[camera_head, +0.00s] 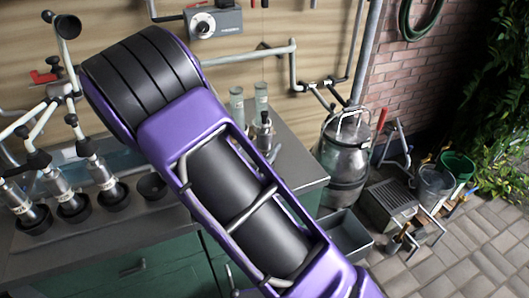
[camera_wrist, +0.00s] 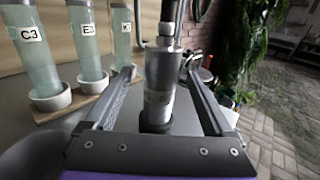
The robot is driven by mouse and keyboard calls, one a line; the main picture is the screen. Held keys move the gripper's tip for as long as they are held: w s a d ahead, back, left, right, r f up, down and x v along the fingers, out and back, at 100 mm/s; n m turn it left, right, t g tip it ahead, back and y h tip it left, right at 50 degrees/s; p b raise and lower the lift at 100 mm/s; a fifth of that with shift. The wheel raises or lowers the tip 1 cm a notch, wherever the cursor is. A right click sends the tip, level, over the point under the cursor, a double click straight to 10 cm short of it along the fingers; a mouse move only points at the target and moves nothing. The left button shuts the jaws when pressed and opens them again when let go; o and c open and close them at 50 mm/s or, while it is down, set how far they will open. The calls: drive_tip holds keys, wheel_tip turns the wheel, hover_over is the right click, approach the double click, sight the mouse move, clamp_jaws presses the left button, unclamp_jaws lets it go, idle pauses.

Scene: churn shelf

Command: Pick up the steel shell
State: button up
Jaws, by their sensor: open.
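In the wrist view a steel shell (camera_wrist: 160,75), a shiny upright cylinder with a label low on its side and a narrower top, stands in a dark cup. My gripper (camera_wrist: 163,73) is open, with one finger to each side of the shell in the picture. I see gaps on both sides and cannot tell how deep the shell is between the fingers. In the head view a steel shell (camera_head: 264,132) shows just past my purple arm, which hides my gripper. More steel shells (camera_head: 28,214) stand in black cups at the left of the counter.
Glass tubes (camera_wrist: 84,45) with labels stand in white cups on a wooden base, close to my left finger. A large steel can (camera_head: 344,165) stands right of the grey counter (camera_head: 300,160). A grey tray (camera_head: 347,232) and buckets (camera_head: 433,185) are lower right.

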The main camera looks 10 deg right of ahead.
drive_tip(key=shift+x, duration=2.75)
drive_tip(key=shift+r, duration=0.1)
clamp_jaws()
